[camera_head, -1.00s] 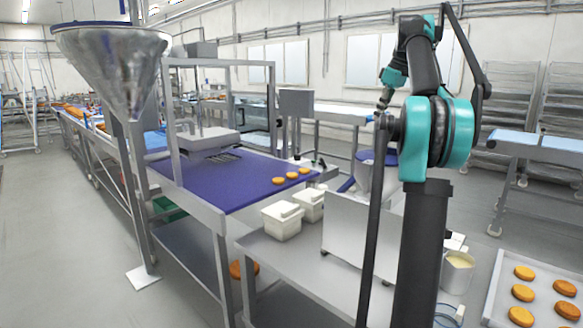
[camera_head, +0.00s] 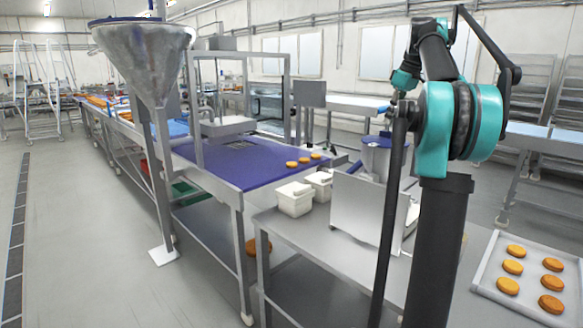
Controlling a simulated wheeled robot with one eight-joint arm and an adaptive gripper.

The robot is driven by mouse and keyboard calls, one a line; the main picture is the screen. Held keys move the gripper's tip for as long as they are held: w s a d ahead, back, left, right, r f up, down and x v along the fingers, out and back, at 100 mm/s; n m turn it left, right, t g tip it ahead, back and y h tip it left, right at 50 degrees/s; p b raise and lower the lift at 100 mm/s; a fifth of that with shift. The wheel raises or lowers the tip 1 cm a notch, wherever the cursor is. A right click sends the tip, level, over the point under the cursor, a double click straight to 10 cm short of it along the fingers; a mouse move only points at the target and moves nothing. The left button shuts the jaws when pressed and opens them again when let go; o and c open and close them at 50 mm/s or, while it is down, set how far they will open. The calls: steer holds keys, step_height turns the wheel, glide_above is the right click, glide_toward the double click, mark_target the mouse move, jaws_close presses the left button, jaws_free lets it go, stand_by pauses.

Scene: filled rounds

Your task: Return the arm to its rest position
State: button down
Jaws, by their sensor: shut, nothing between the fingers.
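My arm, teal and black, stands upright at the right of the head view on a dark column. It is folded, with its upper links near the top of the picture. My gripper (camera_head: 397,99) is the small dark end just below a teal wrist joint, left of the large teal joint. It appears shut with nothing in it. It is small here, and its fingers are hard to make out. It shows in front of the worktable area, with no object seen touching it.
A steel table (camera_head: 277,224) holds white tubs (camera_head: 295,201) and a steel box. Left are a blue conveyor (camera_head: 215,165) with orange rounds and a steel hopper (camera_head: 140,60). A tray (camera_head: 487,278) of rounds lies lower right. Floor at left is clear.

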steer(key=s+a+f+m, duration=0.1)
steer(key=s+a+f, duration=0.2)
steer(key=f, duration=0.4)
steer(key=s+a+f+m+h, duration=0.1)
steer(key=s+a+f+m, duration=0.2)
steer(key=f, duration=0.4)
steer(key=s+a+f, duration=0.3)
steer(key=s+f, duration=0.1)
steer(key=f, duration=0.4)
steer(key=s+a+f+m, duration=0.2)
steer(key=s+f, duration=0.9)
steer(key=s, duration=0.1)
steer(key=s+a+f+m+t+h, duration=0.1)
steer(key=s+a+f, duration=0.1)
steer(key=s+f, duration=1)
steer(key=shift+s+a+f+m, duration=0.15)
steer(key=shift+s+a+m, duration=0.2)
steer(key=shift+s, duration=0.3)
